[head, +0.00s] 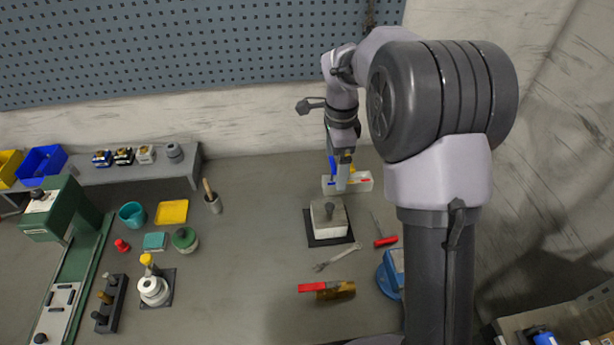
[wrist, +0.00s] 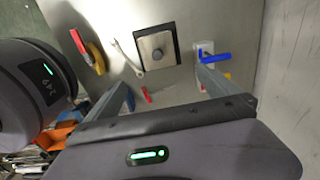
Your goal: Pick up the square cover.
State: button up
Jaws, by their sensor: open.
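The square cover (head: 322,226) is a pale, square lid-like piece with a dark round knob on top. It sits on a dark square mat (head: 314,241) on the bench. It also shows in the wrist view (wrist: 149,50), beyond my fingertips and between their lines. My gripper (head: 341,186) is open and empty, above the bench on the far side of the cover, apart from it.

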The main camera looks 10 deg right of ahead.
jog(key=b, duration=0.4)
send_near(330, 206)
jog(key=f, duration=0.5)
jog(key=shift+d+f, duration=0.2)
jog(key=shift+d, duration=0.15)
jog(key=f, duration=0.1)
jog(key=f+b, duration=0.1)
jog(key=f, duration=0.3)
jog(key=shift+a+f, duration=0.15)
jog(key=shift+a, duration=0.25)
jog(key=shift+c, duration=1.1)
jog(key=c, duration=1.7)
jog(key=shift+r, duration=0.25)
